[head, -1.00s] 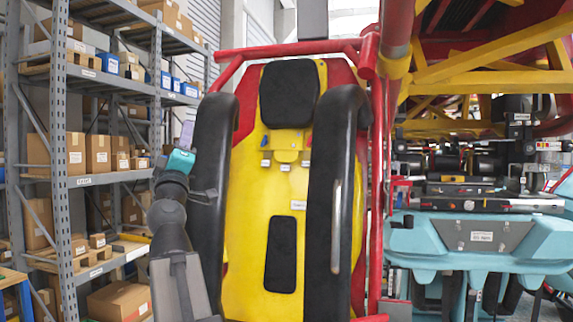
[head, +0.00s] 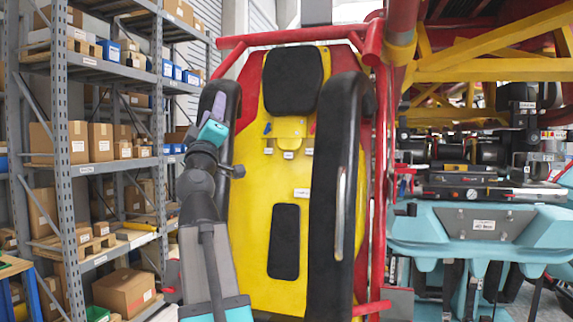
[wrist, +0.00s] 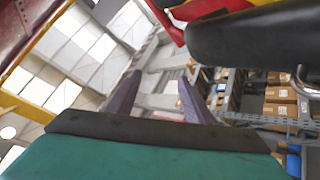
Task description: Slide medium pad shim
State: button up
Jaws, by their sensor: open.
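A yellow seat back (head: 255,220) with a black headrest pad (head: 292,82) and a lower black pad (head: 284,241) stands upright in the middle of the head view. Below the headrest is a yellow block (head: 290,128) with small white-labelled tabs (head: 288,155) under it and small blue and red parts at its sides. The labels are too small to read, so I cannot tell which part is the medium pad shim. My gripper (head: 213,97) is raised before the left black restraint, left of the block. Its purple fingers are apart and empty in the wrist view (wrist: 159,77).
Black restraints flank the seat; the right one (head: 336,190) stands close to the tabs. Red frame tubes (head: 383,190) run right of the seat. Grey shelving (head: 62,170) with boxes is on the left. Teal machinery (head: 490,235) is at the right.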

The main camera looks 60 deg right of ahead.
jog(key=w+d+f+m+g+b, duration=0.1)
jog(key=d+f+m+g+b, duration=0.65)
jog(key=d, duration=0.75)
jog(key=m+g+b, duration=0.1)
jog(key=m+b, duration=0.2)
jog(key=m, duration=0.4)
send_near(288, 157)
jog(key=v, duration=0.6)
jog(key=shift+d+p, duration=0.2)
jog(key=shift+p, duration=0.1)
jog(key=shift+w+r, duration=0.1)
jog(key=p+x, duration=0.5)
jog(key=x, duration=0.7)
jog(key=shift+d+r, duration=0.15)
jog(key=shift+r, duration=0.1)
jog(key=shift+w+d+r, duration=0.15)
jog(key=shift+w+d, duration=0.05)
jog(key=shift+d, duration=0.45)
grip_shut()
